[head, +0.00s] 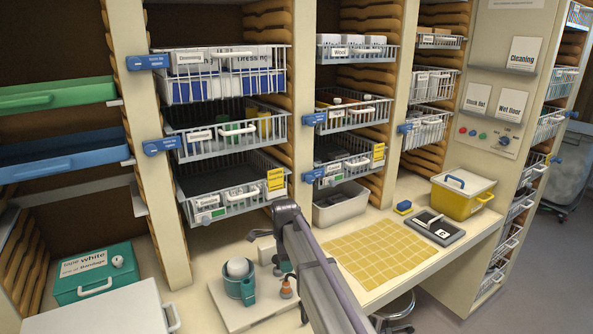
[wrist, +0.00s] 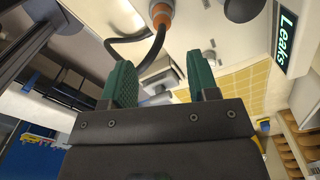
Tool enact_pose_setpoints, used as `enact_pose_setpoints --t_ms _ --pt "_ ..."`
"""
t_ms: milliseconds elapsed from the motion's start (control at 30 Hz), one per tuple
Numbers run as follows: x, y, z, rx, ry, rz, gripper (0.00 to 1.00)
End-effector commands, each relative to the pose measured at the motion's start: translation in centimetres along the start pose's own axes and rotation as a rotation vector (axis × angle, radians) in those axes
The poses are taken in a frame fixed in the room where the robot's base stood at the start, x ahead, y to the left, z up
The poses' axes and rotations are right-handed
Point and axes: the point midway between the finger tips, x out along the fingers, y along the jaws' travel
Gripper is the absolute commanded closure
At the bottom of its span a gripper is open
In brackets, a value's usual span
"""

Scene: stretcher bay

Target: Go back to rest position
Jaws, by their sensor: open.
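My gripper (wrist: 164,76) shows in the wrist view as two green ribbed fingers on a dark block. The fingers stand wide apart with nothing between them. In the head view my arm reaches up from the bottom middle and bends over the counter's left part. The gripper is largely hidden there behind the arm, near a teal cup (head: 240,287) with a white round top. The cup stands on a pale board (head: 233,316). A small orange-brown item (head: 287,290) is beside the arm. In the wrist view an orange-collared black cable (wrist: 160,14) lies beyond the fingers.
Wire baskets (head: 232,135) and a blue tray (head: 60,155) project from the shelves. A green box (head: 95,280) is at the left. A yellow grid mat (head: 378,250), dark tray (head: 438,228) and yellow bin (head: 462,205) are on the right counter. The mat is bare.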

Motion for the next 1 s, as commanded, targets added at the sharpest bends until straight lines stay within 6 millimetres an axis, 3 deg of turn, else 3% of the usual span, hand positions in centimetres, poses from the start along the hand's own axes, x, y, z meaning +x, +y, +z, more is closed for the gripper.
enact_pose_setpoints --t_ms 67,133,267,300,400,500,567,667,1000 --pt "0.0 3.3 -0.5 -0.307 0.000 0.001 0.46" --pt "0.5 7.3 -2.3 -0.623 0.000 0.001 0.46" --pt "1.6 16.2 -7.1 -1.143 0.000 0.001 0.46" --pt "2.1 19.4 -8.7 -1.279 0.000 0.001 0.46" --pt "3.0 25.7 -11.9 -1.474 0.000 0.001 0.46" --pt "3.7 29.9 -14.1 -1.465 0.000 0.001 0.46" --pt "4.0 31.3 -15.1 -1.435 0.000 0.001 0.46" --pt "4.2 31.2 -16.4 -1.403 0.000 0.001 0.46" --pt "4.0 31.1 -16.4 -1.402 0.000 0.001 0.46"
